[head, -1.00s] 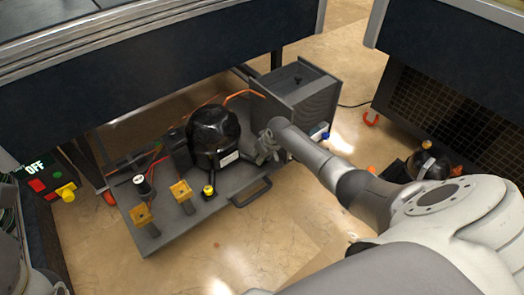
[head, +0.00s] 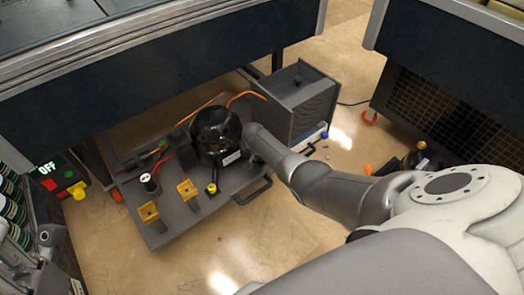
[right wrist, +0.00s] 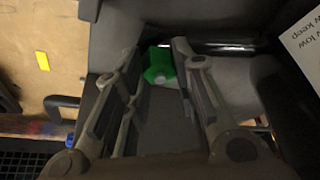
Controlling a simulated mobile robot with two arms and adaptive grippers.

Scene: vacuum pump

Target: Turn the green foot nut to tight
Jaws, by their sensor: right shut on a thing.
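The green foot nut (right wrist: 158,67) shows in the right wrist view, between the two fingers of my right gripper (right wrist: 158,58). The gripper is shut on it, and the fingers hide part of its sides. In the head view my right arm reaches to the right side of the black pump (head: 215,135). The right gripper and the nut in its grip are hidden there. A small green part (head: 163,144) shows left of the pump; I cannot tell what it is.
The pump stands on a grey base plate (head: 160,236) with a handle (head: 254,190), yellow brackets (head: 187,188) and a yellow-topped post (head: 211,189). A grey box (head: 301,100) stands behind my right arm. Floor lies clear in front.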

